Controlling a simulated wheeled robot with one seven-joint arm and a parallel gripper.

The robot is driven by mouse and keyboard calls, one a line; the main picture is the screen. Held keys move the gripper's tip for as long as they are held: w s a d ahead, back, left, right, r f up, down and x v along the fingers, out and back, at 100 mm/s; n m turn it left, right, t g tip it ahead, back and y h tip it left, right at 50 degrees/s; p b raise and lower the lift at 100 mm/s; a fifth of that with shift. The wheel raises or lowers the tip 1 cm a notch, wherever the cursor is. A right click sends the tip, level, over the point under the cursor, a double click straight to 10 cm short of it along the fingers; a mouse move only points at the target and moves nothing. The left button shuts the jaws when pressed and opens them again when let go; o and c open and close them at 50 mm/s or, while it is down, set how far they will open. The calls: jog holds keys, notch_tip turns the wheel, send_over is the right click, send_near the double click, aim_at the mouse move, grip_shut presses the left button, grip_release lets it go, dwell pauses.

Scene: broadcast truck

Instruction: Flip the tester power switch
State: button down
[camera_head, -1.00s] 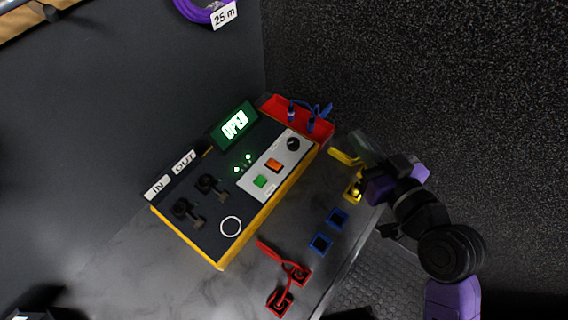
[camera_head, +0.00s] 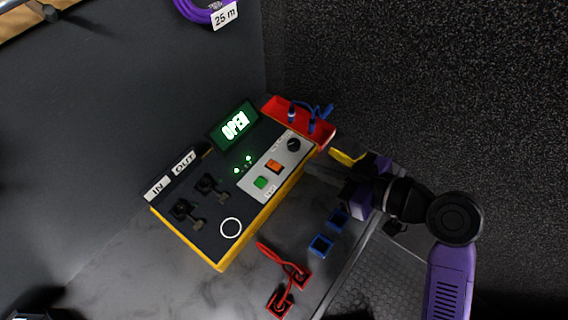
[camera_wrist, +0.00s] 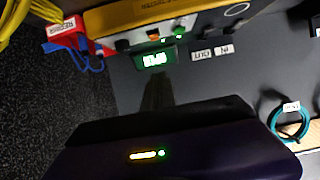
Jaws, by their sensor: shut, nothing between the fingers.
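The tester (camera_head: 215,215) is a dark box with a yellow rim on the grey bench. Its screen (camera_head: 236,125) glows green and reads OPEN. Its light grey panel (camera_head: 254,186) carries an orange rocker switch (camera_head: 274,166), a green button (camera_head: 261,182) and a black knob (camera_head: 293,144). I cannot read which control is the power switch. My gripper (camera_head: 322,174) is shut and empty, just right of the tester's panel side, apart from the switch as far as I can tell. In the wrist view the shut fingers (camera_wrist: 157,92) show below the lit screen (camera_wrist: 155,60).
A red tray (camera_head: 318,131) with blue cables adjoins the tester's far end. Red leads (camera_head: 290,270), blue pieces (camera_head: 320,245) and a partly hidden yellow lead (camera_head: 346,158) lie on the bench to the right. A dark wall stands behind. Bare bench shows at the lower left.

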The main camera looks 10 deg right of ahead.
jog(key=p, duration=0.2)
send_over(284, 174)
jog(key=f, duration=0.3)
jog(key=shift+w+a+f, duration=0.25)
jog(key=shift+w+f, duration=0.05)
jog(key=shift+f, duration=0.05)
jog(key=shift+s+d+f, duration=0.1)
jog(key=shift+f, duration=0.55)
jog(key=shift+s+d+f, duration=0.1)
jog(key=shift+f, duration=1.3)
jog(key=shift+d+f+b, duration=0.1)
jog(key=shift+f+b, duration=0.05)
jog(key=shift+b, duration=0.15)
jog(key=f+b, duration=0.1)
jog(key=b, duration=0.2)
jog(key=shift+s+t+y, duration=0.1)
jog(key=shift+t+y, duration=0.2)
jog(key=shift+r, duration=0.3)
jog(key=shift+r+p, duration=0.1)
jog(key=shift+p, duration=0.2)
